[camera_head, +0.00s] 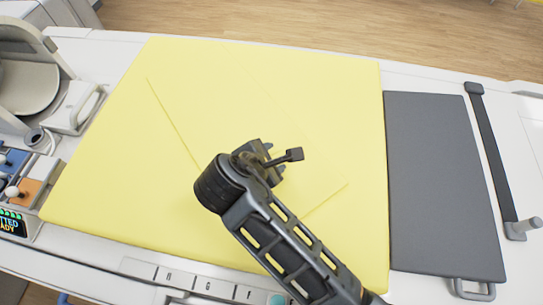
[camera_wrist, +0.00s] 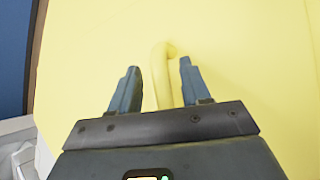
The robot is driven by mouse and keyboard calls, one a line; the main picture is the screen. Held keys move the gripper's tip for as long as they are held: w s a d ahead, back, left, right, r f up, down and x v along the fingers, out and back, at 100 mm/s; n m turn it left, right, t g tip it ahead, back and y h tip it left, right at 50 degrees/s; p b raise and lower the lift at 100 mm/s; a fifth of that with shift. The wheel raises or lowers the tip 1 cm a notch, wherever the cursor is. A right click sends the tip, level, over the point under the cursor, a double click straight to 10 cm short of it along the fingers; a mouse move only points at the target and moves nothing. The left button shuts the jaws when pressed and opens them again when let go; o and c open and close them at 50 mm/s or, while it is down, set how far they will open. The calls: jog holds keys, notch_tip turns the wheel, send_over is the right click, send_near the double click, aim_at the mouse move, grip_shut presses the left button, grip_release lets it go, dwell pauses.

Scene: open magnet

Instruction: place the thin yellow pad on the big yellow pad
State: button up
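The big yellow pad (camera_head: 343,95) lies flat on the white table. The thin yellow pad (camera_head: 215,105) lies on top of it, turned at an angle, with its edges inside the big pad's outline. My gripper (camera_head: 274,158) is over the thin pad, right of its middle, and hides part of it. In the wrist view my gripper (camera_wrist: 158,70) is open, with its two fingers apart. A yellow handle (camera_wrist: 159,78) stands between the fingers, with gaps seen on both sides. In the head view the handle is hidden behind my gripper.
A dark grey pad (camera_head: 440,180) lies to the right, beside a dark strap (camera_head: 492,155). A control panel with blue and orange parts (camera_head: 25,185) and a white-grey device (camera_head: 30,85) stand at left. The white table edge (camera_head: 200,280) with marked keys runs along the front.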

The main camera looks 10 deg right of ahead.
jog(key=v, duration=1.2)
dwell(0.3)
